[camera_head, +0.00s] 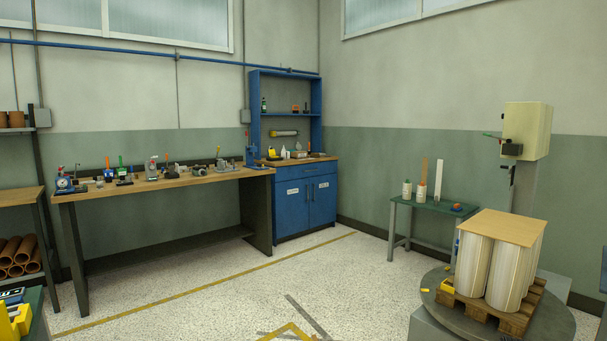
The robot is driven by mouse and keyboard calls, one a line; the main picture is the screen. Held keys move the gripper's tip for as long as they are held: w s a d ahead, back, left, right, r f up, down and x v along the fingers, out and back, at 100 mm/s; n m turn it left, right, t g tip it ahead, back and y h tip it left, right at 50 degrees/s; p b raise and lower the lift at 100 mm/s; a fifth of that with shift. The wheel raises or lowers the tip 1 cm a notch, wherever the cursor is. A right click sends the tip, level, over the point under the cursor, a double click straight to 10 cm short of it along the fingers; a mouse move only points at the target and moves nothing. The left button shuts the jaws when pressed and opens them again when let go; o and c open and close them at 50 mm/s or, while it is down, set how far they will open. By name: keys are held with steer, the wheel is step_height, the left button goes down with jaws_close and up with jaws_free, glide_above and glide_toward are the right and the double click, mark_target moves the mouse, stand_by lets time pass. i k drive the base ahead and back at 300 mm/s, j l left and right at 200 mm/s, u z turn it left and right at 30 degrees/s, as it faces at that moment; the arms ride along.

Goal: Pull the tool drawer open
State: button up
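A blue cabinet (306,225) stands in the back corner, with a wooden top and two lower doors bearing white labels. A blue drawer front (307,171) spans the cabinet just under its top. It looks flush with the cabinet, so it appears shut. It is small in the view, and its handle is hard to make out. No other drawer shows clearly. My gripper and arm are not in view.
A long workbench (160,186) with several tools runs left of the cabinet. A small green table (433,205) stands right of it. A round platform (550,320) with a loaded pallet (482,309) is at front right. Speckled floor (250,290) before the cabinet is clear.

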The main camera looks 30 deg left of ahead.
mark_target(305, 169)
steer(key=i+j+u, duration=0.35)
steer(key=i, duration=0.2)
steer(key=i+j+u, duration=0.35)
steer(key=i, duration=0.3)
steer(key=i+u, duration=0.35)
steer(key=i, duration=0.25)
steer(key=i+j, duration=0.1)
steer(key=i, duration=1.65)
steer(key=i+z, duration=0.1)
steer(key=i, duration=1.65)
steer(key=j, duration=0.1)
